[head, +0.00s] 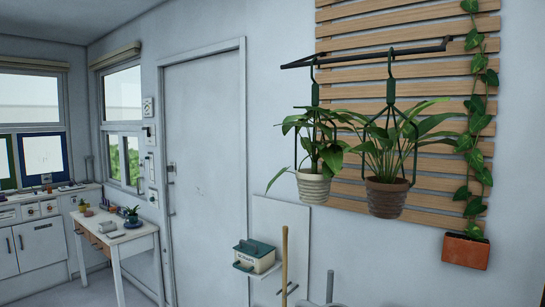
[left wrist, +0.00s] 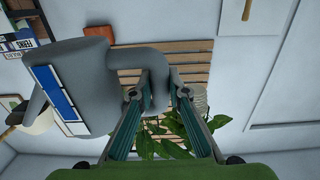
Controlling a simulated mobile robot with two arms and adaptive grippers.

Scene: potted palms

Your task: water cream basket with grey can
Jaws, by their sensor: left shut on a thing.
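The cream basket (head: 313,188) is a ribbed cream pot with a leafy palm, hanging upright from a dark rail in the head view. In the left wrist view a pale pot that looks like it (left wrist: 201,101) shows just right of the fingers, partly hidden. The grey can (left wrist: 85,85) has a blue and white panel on its side and fills the left of that view. My left gripper (left wrist: 164,88) is shut on its curved handle. Neither gripper shows clearly in the head view. My right gripper is not in view.
A brown basket (head: 387,197) hangs close to the right of the cream one. A terracotta planter (head: 466,250) with a vine is at far right on the wooden slats (head: 350,45). A green-lidded box (head: 254,257) sits on a low shelf beside a wooden pole (head: 284,265).

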